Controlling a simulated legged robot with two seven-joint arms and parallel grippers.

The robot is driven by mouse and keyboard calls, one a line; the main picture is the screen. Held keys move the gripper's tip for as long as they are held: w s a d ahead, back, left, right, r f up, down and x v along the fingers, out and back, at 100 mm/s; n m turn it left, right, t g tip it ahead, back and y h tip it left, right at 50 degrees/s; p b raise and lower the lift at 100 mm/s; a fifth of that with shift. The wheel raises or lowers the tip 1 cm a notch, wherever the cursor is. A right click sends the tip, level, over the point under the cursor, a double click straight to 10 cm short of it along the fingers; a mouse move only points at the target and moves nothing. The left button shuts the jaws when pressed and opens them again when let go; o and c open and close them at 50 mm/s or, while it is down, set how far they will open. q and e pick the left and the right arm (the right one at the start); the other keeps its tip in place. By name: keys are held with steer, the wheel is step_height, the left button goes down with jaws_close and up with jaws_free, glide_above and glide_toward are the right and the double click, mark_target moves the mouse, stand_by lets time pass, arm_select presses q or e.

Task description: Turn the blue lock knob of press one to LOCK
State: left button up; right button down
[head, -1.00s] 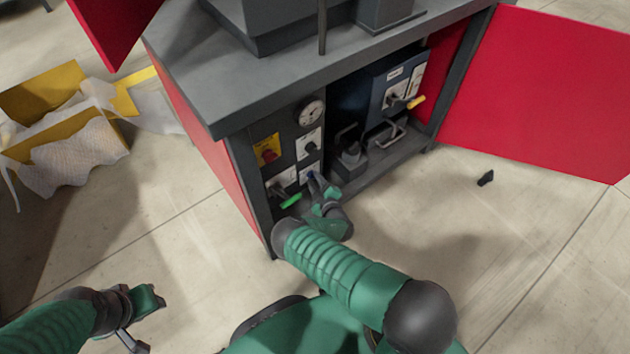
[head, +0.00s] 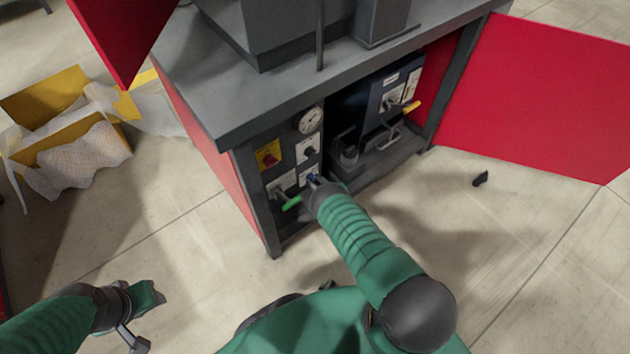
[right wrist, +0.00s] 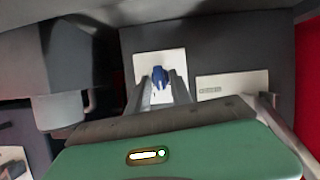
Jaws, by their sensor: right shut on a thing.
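The blue lock knob (right wrist: 160,77) sits on a white plate (right wrist: 148,64) in the right wrist view. My right gripper (right wrist: 161,86) has one finger on each side of it and is shut on it. In the head view the knob (head: 312,179) is a small blue spot at the low right of the left panel, mostly covered by my right arm. The knob's pointer and plate markings are too small to read. My left gripper (head: 143,318) is low at the left, away from the cabinet; its jaw opening is unclear.
A green-handled lever (head: 291,203) is just left of the knob. A red switch on yellow (head: 268,155), a black knob (head: 309,151) and a gauge (head: 310,119) are above. A blue unit with a yellow handle (head: 411,106) stands right. The red door (head: 545,95) is open.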

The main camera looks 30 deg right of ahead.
steer(key=m+y+b, duration=0.1)
steer(key=m, duration=0.1)
steer(key=m+y+b, duration=0.1)
steer(key=m+b, duration=0.1)
steer(key=d+m+y+b, duration=0.1)
steer(key=y+b, duration=0.1)
steer(key=shift+f+m, duration=0.35)
steer(key=shift+m, duration=0.05)
steer(key=shift+m+y+b, duration=0.5)
steer(key=shift+b, duration=0.05)
steer(key=shift+r, duration=0.15)
